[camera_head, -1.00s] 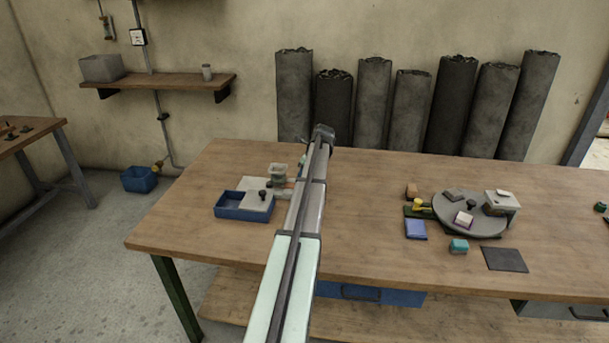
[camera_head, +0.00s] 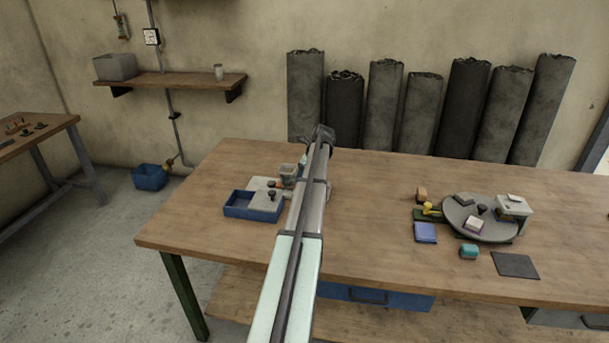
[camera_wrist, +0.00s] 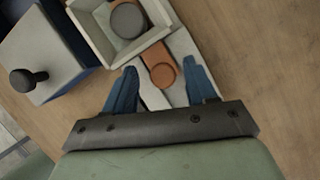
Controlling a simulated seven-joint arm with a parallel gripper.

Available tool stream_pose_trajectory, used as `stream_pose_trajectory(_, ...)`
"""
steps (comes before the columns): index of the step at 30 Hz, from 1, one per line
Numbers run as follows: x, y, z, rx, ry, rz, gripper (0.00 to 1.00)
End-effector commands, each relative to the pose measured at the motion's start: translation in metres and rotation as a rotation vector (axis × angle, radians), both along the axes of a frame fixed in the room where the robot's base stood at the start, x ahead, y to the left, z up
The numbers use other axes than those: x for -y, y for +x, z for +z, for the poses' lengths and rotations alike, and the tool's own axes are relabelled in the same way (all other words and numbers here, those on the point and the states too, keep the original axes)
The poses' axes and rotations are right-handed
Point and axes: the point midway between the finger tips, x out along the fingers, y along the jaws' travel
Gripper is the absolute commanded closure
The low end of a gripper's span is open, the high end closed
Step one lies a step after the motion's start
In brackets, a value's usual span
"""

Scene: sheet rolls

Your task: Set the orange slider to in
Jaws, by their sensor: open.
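My gripper (camera_wrist: 160,86) is open, with one blue finger on each side of the slider's near end. How far the fingertips are above the plate is hard to tell. In the head view my arm hides the gripper and much of that area.
The pale container (camera_wrist: 93,33) holds a dark round piece. A blue tray (camera_head: 238,210) with a grey lid and black knob (camera_wrist: 22,80) lies to the left. A round grey turntable (camera_head: 455,215) with small items stands on the right. The table middle is bare.

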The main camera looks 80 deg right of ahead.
Motion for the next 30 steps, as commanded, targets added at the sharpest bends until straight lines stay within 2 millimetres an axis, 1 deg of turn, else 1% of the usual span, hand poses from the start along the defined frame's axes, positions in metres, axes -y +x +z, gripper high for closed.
stream_pose_trajectory(4,0.000,-0.002,0.003,0.000,-0.001,0.000,0.44)
stream_pose_trajectory(8,-0.002,-0.006,0.015,-0.001,-0.003,-0.001,0.44)
stream_pose_trajectory(11,-0.005,-0.012,0.030,-0.001,-0.003,-0.001,0.44)
stream_pose_trajectory(21,-0.014,-0.035,0.092,0.000,-0.003,-0.001,0.44)
stream_pose_trajectory(27,-0.018,-0.045,0.116,0.001,-0.001,0.000,0.44)
stream_pose_trajectory(30,-0.019,-0.047,0.123,0.000,0.000,0.000,0.44)
